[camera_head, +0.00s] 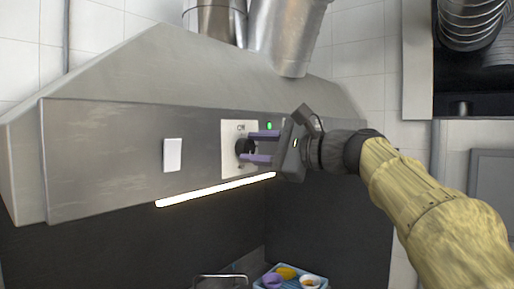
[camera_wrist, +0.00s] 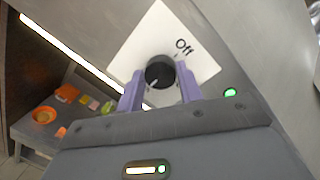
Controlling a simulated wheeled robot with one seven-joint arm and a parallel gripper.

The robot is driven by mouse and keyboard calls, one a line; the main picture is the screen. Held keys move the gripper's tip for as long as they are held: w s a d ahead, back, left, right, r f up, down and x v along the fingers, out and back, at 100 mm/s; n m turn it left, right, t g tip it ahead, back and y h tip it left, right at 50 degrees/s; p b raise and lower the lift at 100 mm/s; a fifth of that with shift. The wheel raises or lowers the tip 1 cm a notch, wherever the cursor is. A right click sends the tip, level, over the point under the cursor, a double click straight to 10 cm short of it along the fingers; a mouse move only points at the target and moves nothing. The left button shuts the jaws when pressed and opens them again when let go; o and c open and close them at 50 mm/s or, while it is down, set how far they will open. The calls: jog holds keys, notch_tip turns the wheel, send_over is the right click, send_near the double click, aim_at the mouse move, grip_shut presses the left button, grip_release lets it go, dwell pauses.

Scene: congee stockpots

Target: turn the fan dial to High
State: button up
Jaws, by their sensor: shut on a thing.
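The fan dial (camera_head: 244,148) is a round black knob on a white plate (camera_head: 229,163) on the hood's steel front. In the wrist view the dial (camera_wrist: 159,71) sits between the two purple fingers of my gripper (camera_wrist: 160,76). The gripper (camera_head: 252,147) is shut on it. The word "Off" is printed on the plate (camera_wrist: 203,68), to the upper right of the dial. A pale mark on the dial's face shows at its lower left, away from "Off". Other labels on the plate are hidden or too small to read.
A green light (camera_head: 269,126) glows right of the dial. A blank white plate (camera_head: 173,155) is on the hood (camera_head: 110,130) to the left. A bright lamp strip (camera_head: 215,190) runs along its lower edge.

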jog(key=shift+f, duration=0.1)
jog(key=o, duration=1)
jog(key=b+v, duration=0.6)
jog(key=v, duration=1.1)
jog(key=shift+d, duration=0.15)
jog(key=shift+s, duration=0.1)
